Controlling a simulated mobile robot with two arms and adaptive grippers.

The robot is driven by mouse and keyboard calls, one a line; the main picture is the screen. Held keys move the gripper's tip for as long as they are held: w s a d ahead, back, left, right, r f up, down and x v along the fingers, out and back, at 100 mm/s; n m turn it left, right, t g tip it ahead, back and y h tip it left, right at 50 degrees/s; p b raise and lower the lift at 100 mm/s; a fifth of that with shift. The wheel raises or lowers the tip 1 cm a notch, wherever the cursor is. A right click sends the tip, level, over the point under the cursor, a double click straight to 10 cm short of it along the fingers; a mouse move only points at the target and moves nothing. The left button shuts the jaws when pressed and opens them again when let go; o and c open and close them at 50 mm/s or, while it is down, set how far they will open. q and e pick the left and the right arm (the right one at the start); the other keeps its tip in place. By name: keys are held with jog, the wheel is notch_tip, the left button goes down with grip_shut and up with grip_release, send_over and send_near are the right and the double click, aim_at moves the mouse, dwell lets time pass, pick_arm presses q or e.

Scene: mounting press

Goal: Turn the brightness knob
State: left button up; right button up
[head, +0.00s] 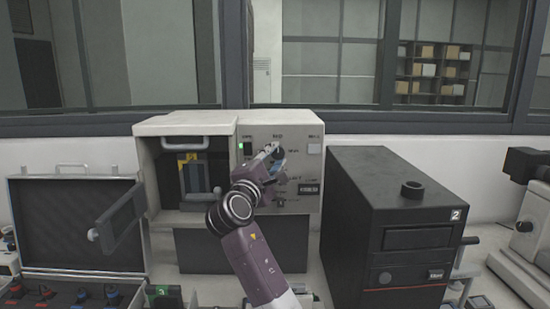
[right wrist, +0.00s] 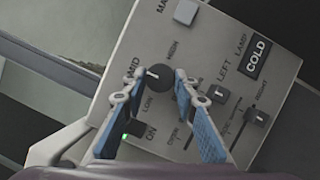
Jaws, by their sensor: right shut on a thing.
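The mounting press (head: 185,127) is a white box with a grey control panel on its right half. In the right wrist view a round black knob (right wrist: 158,78) with a white pointer line sits among the marks LOW, MID and HIGH. My right gripper (head: 270,150) reaches up to this panel. In the right wrist view its blue-padded fingers (right wrist: 163,80) stand on both sides of the knob and are shut on it. The pointer lies near MID. The knob is partly hidden by the gripper in the head view. My left gripper is not in view.
The panel also has a square button (right wrist: 186,11), sliders marked LEFT and RIGHT (right wrist: 217,94), a COLD label (right wrist: 257,56) and a green light (right wrist: 126,135). The press door (head: 118,220) hangs open at left. A black machine (head: 385,185) stands close at right. An open case (head: 75,220) stands left.

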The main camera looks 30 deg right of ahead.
dwell(0.4)
jog(key=o, duration=1.1)
jog(key=shift+s, duration=0.1)
jog(key=shift+o, duration=0.2)
jog(key=shift+s+a+f, duration=0.1)
jog(key=shift+a, duration=0.15)
jog(key=v, duration=1.1)
jog(key=shift+s, duration=0.2)
jog(key=shift+a, duration=0.1)
